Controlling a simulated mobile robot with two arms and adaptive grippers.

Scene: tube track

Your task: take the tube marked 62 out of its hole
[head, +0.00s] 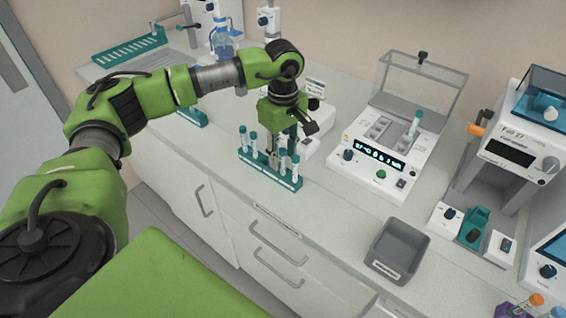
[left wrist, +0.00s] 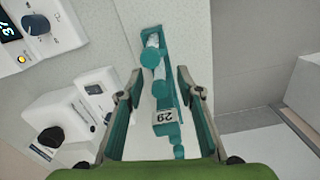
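The teal rack (head: 258,172) stands on the counter near its front edge, holding several upright tubes with teal caps. My left gripper (head: 281,150) points down over the middle of the rack. In the left wrist view, its two fingers (left wrist: 158,80) are apart, one on each side of a white tag (left wrist: 165,116) whose digits look like 62 upside down. The tag is between the fingers, with clear gaps on both sides. More teal caps (left wrist: 150,58) line up beyond it. The tagged tube's body is mostly hidden. My right gripper is not in view.
A white device with a raised clear lid (head: 385,150) stands right of the rack. A grey bin (head: 398,250) sits near the front edge. A white device (head: 313,140) stands close behind the gripper. The counter between rack and bin is clear.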

